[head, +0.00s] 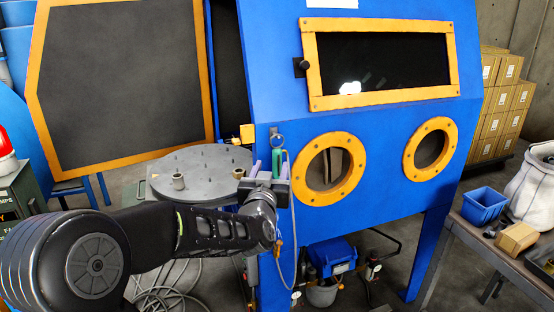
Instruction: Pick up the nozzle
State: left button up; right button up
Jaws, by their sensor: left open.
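My left gripper (268,170) is open at the front left corner of the blue blasting cabinet (380,180), with its fingers pointing up. A green handle-like piece (277,160) shows between or just behind the fingers, below a round ring on the cabinet; I cannot tell whether it touches them. No part is plainly marked as the nozzle; this green piece may be it. A small grey metal cylinder (178,181) stands on the round grey turntable (205,160), left of the gripper. A tan cylinder (238,173) stands near its right edge. My right gripper is not in view.
The cabinet's large door (120,85) stands open at the left. A thin hose (294,220) hangs beside my gripper. Two orange-rimmed glove ports (329,169) face me. A workbench (500,255) with a blue bin (484,206) stands at the right. Hoses lie on the floor below the turntable.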

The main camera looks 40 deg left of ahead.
aim_at(277, 155)
pick_arm(q)
jog(key=shift+f, duration=0.15)
jog(key=shift+w, duration=0.1)
jog(key=shift+x, duration=1.2)
jog(key=shift+p, duration=0.3)
jog(key=shift+w+a, duration=0.15)
jog(key=shift+w, duration=0.15)
jog(key=p+x, duration=0.2)
jog(key=x, duration=0.2)
jog(key=shift+w+a, duration=0.15)
jog(key=shift+w, duration=0.1)
jog(key=shift+c, duration=0.2)
